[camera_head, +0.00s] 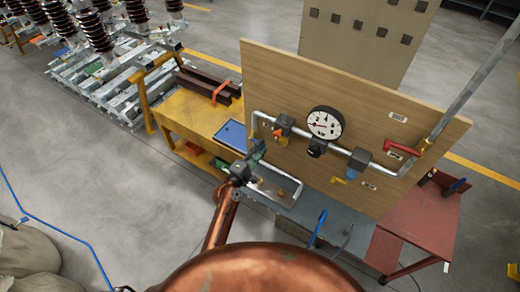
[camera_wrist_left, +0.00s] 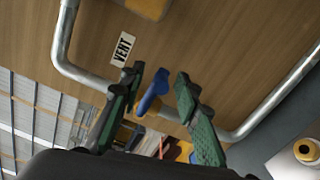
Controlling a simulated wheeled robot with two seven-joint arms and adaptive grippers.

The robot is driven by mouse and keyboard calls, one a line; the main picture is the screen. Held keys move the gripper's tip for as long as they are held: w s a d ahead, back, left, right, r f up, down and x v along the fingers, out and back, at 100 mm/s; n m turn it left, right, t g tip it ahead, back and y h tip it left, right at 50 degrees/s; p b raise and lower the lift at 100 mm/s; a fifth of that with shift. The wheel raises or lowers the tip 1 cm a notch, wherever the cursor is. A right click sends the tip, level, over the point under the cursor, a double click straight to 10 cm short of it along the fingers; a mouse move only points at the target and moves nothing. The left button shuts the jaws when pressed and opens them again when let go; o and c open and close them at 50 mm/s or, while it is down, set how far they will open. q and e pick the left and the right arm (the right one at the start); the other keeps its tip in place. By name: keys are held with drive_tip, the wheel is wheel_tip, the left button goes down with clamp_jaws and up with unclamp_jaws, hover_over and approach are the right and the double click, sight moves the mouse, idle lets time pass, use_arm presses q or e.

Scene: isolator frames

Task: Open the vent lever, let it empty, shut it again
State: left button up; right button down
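The wooden panel (camera_head: 300,85) carries a pipe run with a round white gauge (camera_head: 324,123). A label reading VENT (camera_wrist_left: 123,48) is on the panel in the left wrist view. Close to it, a blue lever (camera_wrist_left: 152,92) stands between the two green-padded fingers of my left gripper (camera_wrist_left: 162,82). The fingers are spread, with gaps to the lever on both sides. In the head view my left gripper (camera_head: 249,161) is at the panel's lower left corner and largely hides the lever. I cannot tell whether the vent is open. My right gripper is not in view.
A red lever (camera_head: 403,149), an orange valve (camera_head: 283,132) and a yellow handle (camera_head: 339,181) are also on the panel. A yellow cart (camera_head: 190,112) stands behind left, a red table (camera_head: 418,222) at right. Open floor lies at left.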

use_arm(q)
drive_tip(key=shift+s, duration=0.1)
drive_tip(key=v, duration=1.2)
drive_tip(key=s+a+f+m+g+y+b, duration=0.25)
drive_tip(key=s+a+f, duration=0.2)
drive_tip(key=f, duration=1.05)
drive_tip(key=s+a+f+m+g+y+b, duration=0.1)
drive_tip(key=s+a+f+m+g+b, duration=0.25)
drive_tip(key=f, duration=1.25)
drive_tip(key=s+a+f+m+g+y+b, duration=0.15)
drive_tip(key=s+a+f, duration=0.4)
drive_tip(key=f, duration=0.95)
drive_tip(key=s+a+f+m+g+y+b, duration=0.1)
drive_tip(key=s+a+f+m+g+b, duration=0.1)
drive_tip(key=s+f, duration=0.65)
drive_tip(key=s+a+f+m+g+y+b, duration=0.1)
drive_tip(key=s+a+f+b, duration=0.15)
drive_tip(key=s+f, duration=0.6)
drive_tip(key=s+a+f+m+g+b, duration=0.1)
drive_tip(key=s+a+f+m, duration=0.1)
drive_tip(key=s, duration=0.6)
drive_tip(key=s+a+f+m+g+y+b, duration=0.1)
drive_tip(key=s+a+f+g, duration=0.1)
drive_tip(key=s+f, duration=0.3)
drive_tip(key=s+a+f+m+g+y+b, duration=0.1)
drive_tip(key=s+a+f+m, duration=0.1)
drive_tip(key=s, duration=0.8)
drive_tip(key=shift+s+a+f+m, duration=0.3)
drive_tip(key=shift+a+f+m, duration=0.1)
drive_tip(key=shift+f, duration=0.35)
